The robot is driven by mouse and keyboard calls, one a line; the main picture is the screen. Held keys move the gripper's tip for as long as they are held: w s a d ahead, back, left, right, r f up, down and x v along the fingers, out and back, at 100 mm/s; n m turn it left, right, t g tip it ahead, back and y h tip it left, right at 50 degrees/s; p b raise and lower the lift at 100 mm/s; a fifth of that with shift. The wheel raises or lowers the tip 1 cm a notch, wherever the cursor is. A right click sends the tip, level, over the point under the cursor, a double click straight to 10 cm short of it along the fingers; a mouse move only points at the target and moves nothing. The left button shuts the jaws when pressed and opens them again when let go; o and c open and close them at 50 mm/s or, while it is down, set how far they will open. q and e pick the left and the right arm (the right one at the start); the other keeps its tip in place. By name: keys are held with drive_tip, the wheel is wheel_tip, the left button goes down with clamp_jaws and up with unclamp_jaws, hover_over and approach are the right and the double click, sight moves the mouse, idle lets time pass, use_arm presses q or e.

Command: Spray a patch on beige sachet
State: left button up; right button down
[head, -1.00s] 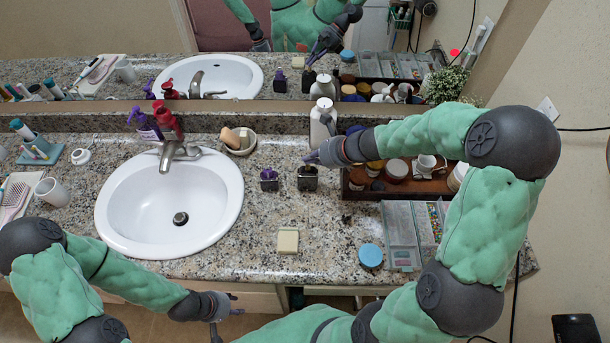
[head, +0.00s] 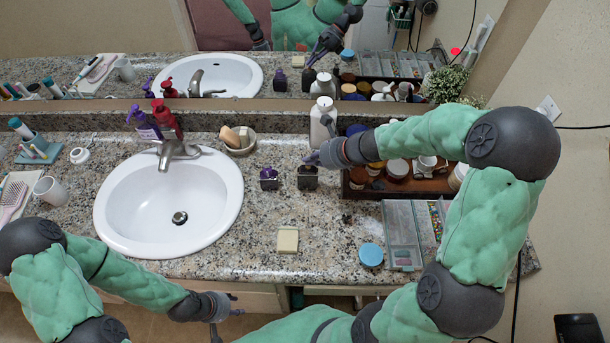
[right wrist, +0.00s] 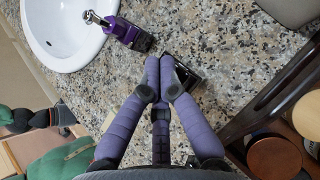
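The beige sachet (head: 288,240) lies flat on the granite counter, right of the sink. A small dark bottle (head: 307,178) stands behind it, in front of my right gripper (head: 314,158). In the right wrist view the fingers (right wrist: 160,62) are together at their tips, over or beside the dark bottle (right wrist: 184,76), partly hiding it. I cannot tell whether they touch it. A purple bottle (head: 268,178) stands to the left; it also shows in the right wrist view (right wrist: 130,35). My left gripper (head: 232,305) is open and empty before the counter's front edge.
The white sink (head: 170,205) is on the left. A wooden tray (head: 357,192) of jars, a clear compartment box (head: 402,235) and a blue-lidded jar (head: 371,255) are on the right. A white bottle (head: 322,120) stands behind my right gripper. The counter around the sachet is clear.

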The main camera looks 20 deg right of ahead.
sight(311, 169)
idle(0.4)
drive_tip(key=shift+r+p, duration=0.4)
drive_tip(key=shift+p, duration=0.1)
wheel_tip(311, 169, up, 6)
drive_tip(key=p, duration=0.6)
idle(2.0)
